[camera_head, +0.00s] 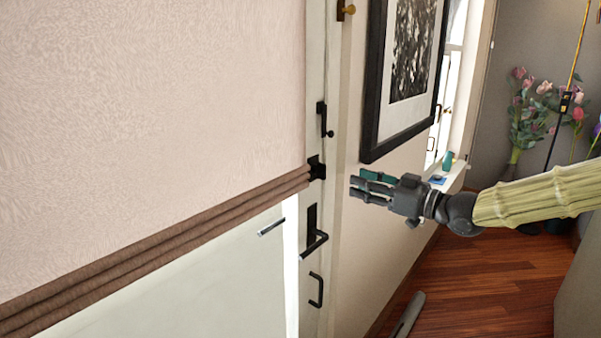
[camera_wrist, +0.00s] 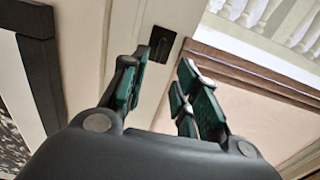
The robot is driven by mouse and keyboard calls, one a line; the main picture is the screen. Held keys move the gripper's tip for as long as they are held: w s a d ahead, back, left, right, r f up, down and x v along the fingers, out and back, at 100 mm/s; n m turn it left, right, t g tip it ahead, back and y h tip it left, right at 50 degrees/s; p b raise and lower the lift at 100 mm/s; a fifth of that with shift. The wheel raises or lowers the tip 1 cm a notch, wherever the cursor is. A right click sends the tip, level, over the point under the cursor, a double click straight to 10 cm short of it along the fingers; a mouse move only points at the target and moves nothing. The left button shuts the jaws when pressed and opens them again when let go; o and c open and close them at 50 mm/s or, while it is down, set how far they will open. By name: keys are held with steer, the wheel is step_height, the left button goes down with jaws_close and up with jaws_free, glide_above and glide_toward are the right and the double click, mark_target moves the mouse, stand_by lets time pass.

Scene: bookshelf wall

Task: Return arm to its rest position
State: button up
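My gripper (camera_head: 368,186) is at the end of my arm, which reaches in from the right in the head view. Its fingers point left toward the door edge and the black latch hardware. In the wrist view the two green-and-black fingers of my gripper (camera_wrist: 160,88) stand apart with nothing between them. The gripper is open and empty. It appears clear of the door hardware, though the exact distance is hard to tell.
A door with a brown-trimmed blind (camera_head: 160,235) fills the left. It has a black lever handle (camera_head: 314,240). A framed picture (camera_head: 402,75) hangs behind my gripper. Flowers (camera_head: 530,110) stand at the back right. Wooden floor (camera_head: 490,275) lies open below my arm.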

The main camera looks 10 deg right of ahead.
steer(key=s+a+f+m+g+h, duration=0.2)
steer(key=s+f, duration=0.1)
steer(key=f, duration=1)
steer(key=s+a+f+m+g+h, duration=0.2)
steer(key=s+a+f+g, duration=0.1)
steer(key=f, duration=1)
steer(key=s+a+f+m+g+h, duration=0.2)
steer(key=s+f, duration=0.2)
steer(key=f, duration=0.9)
steer(key=s+f+g+h, duration=0.1)
steer(key=s+f+g, duration=0.1)
steer(key=s+f, duration=0.5)
steer(key=s+f+m+g+h, duration=0.1)
steer(key=s+f+g+h, duration=0.1)
steer(key=s+f, duration=0.5)
steer(key=s+a+f+m+g+h+p, duration=0.1)
steer(key=s+f, duration=0.5)
steer(key=s, duration=1)
steer(key=shift+f+g+h, duration=0.4)
steer(key=shift+g+h, duration=0.1)
steer(key=shift+g, duration=0.6)
steer(key=shift+a, duration=0.1)
